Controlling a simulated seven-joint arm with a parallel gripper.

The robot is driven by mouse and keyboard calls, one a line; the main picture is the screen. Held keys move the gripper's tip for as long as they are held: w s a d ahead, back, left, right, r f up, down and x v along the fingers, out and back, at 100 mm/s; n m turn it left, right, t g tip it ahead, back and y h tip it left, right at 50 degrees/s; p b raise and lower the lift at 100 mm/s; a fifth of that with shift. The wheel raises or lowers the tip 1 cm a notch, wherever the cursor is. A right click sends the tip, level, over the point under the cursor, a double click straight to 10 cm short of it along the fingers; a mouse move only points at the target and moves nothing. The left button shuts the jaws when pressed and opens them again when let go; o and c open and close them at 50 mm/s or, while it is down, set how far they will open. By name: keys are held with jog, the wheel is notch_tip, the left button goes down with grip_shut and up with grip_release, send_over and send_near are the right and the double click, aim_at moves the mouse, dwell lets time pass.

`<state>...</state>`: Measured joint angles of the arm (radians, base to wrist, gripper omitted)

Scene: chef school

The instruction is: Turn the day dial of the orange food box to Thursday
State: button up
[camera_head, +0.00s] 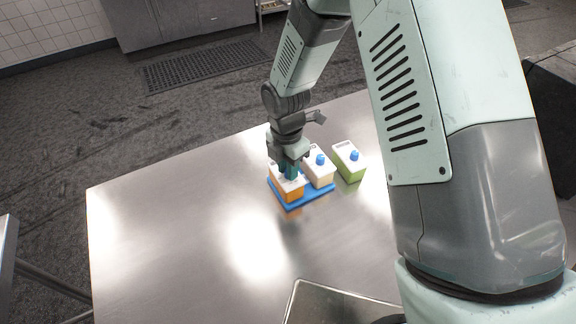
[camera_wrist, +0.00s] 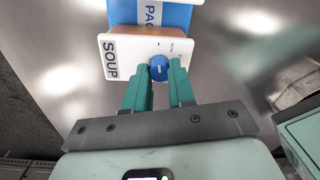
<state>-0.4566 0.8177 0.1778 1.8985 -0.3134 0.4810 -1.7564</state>
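The orange food box (camera_head: 292,195) has a white lid, which shows in the wrist view (camera_wrist: 118,58) with the word SOUP and small print beside the dial. Its round blue day dial (camera_wrist: 159,68) has a short pale mark on it, and MON can be made out near it. My gripper (camera_wrist: 159,66) reaches down over this box, with one teal fingertip on each side of the dial, seemingly touching it. In the head view my gripper (camera_head: 290,170) hides the dial and part of the lid.
The box stands on a blue tray (camera_head: 315,195); a pale box (camera_head: 320,175) with a blue dial stands right beside it. A green box (camera_head: 350,168) stands further right. The metal table (camera_head: 170,220) is clear to the left.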

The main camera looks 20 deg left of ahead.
grip_shut()
